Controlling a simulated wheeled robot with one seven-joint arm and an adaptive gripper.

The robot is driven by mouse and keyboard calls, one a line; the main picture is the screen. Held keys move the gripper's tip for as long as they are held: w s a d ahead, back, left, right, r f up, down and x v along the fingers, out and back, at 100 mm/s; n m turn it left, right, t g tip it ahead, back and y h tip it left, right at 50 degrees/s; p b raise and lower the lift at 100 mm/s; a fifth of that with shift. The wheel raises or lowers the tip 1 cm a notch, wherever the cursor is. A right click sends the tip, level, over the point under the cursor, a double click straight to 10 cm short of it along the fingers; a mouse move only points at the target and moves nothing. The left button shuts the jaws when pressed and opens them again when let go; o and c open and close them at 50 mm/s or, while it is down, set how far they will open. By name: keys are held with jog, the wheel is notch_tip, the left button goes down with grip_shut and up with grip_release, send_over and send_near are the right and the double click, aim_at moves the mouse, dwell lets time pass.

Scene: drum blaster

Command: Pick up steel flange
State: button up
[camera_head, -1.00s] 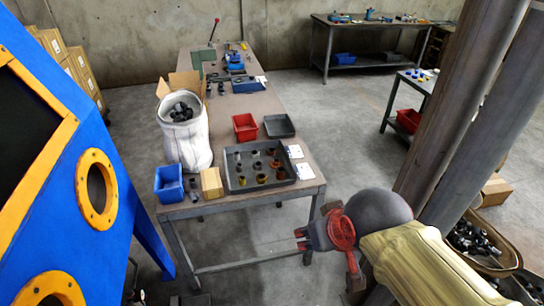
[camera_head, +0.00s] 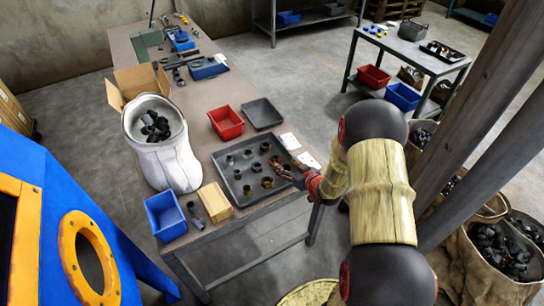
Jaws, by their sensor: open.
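A dark grey tray (camera_head: 222,184) lies on the workbench and holds several small ring-like flange parts in rows. Some look grey, such as the likely steel flange (camera_head: 247,154) in the back row; others look brown or yellowish, such as a flange (camera_head: 267,182) near the front. They are too small to tell the steel one for certain. My gripper (camera_head: 279,166) is open and over the right side of the tray, close to the right-hand parts. I cannot tell whether it touches any part. Its fingers partly hide that side of the tray.
A red bin (camera_head: 226,123) and an empty grey tray (camera_head: 262,114) stand behind the flange tray. A white sack (camera_head: 165,165), a blue bin (camera_head: 165,215) and a tan block (camera_head: 214,201) stand to its left. White papers (camera_head: 291,141) lie at the bench's right edge. A pillar (camera_head: 490,110) rises at right.

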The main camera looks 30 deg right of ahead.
aim_at(274, 157)
jog(key=shift+b+x, duration=0.5)
jog(key=shift+x, duration=0.9)
jog(key=b+x, duration=0.2)
jog(key=x, duration=0.3)
jog(key=shift+w+a+r, duration=0.1)
jog(key=shift+a+r, duration=0.05)
jog(key=shift+r, duration=0.15)
jog(key=shift+c, duration=1.2)
grip_shut()
